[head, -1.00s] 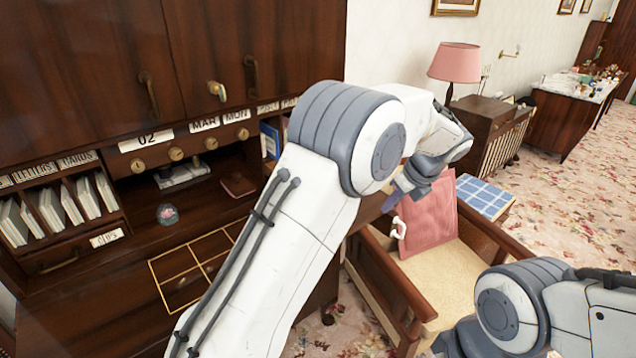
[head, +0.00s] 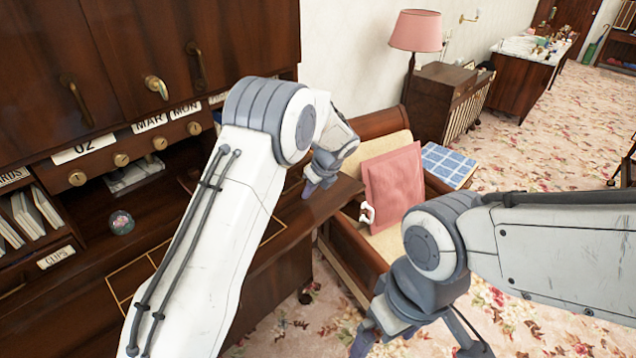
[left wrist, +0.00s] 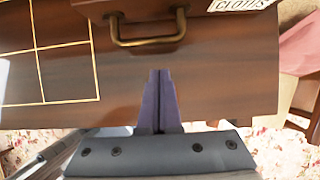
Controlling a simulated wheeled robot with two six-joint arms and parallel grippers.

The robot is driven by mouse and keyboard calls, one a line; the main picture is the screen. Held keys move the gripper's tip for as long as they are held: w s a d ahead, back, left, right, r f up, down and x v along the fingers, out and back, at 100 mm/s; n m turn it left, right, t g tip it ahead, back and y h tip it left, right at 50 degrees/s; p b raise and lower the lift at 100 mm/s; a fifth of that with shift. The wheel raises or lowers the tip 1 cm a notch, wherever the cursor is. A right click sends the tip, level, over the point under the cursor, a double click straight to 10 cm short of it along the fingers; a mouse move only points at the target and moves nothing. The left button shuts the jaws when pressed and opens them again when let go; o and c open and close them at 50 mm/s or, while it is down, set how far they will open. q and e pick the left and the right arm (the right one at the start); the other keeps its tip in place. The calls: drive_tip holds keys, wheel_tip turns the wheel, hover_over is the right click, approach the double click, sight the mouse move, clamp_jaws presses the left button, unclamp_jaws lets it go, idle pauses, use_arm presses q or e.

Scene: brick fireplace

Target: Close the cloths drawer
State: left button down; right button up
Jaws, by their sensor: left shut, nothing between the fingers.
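The cloths drawer (left wrist: 192,8) shows at the top edge of the left wrist view, with its white "CLOTHS" label (left wrist: 240,4) and a brass bail handle (left wrist: 147,30). Only its lower front is in that view, so I cannot tell how far out it stands. In the head view my left arm hides it. My left gripper (left wrist: 158,75) is shut and empty, over the dark wooden desktop in front of the handle and apart from it. It also shows in the head view (head: 309,190). My right gripper (head: 420,343) is open and empty over the carpet.
The desktop (left wrist: 200,80) carries a yellow-lined grid (left wrist: 65,75). A glass globe (head: 121,222) stands at the back of the desk. An armchair with a pink cushion (head: 395,185) stands close to the desk's right side. Patterned carpet (head: 560,150) is open further right.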

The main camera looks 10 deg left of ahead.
use_arm(q)
drive_tip(key=shift+w+a+r+p, duration=0.15)
drive_tip(key=shift+w+a+p, duration=0.1)
drive_tip(key=shift+a, duration=0.25)
drive_tip(key=shift+w+a+r+p, duration=0.15)
drive_tip(key=shift+w+a, duration=0.1)
drive_tip(key=shift+a, duration=0.2)
use_arm(e)
drive_tip(key=shift+s+r, duration=0.1)
drive_tip(key=shift+r, duration=0.55)
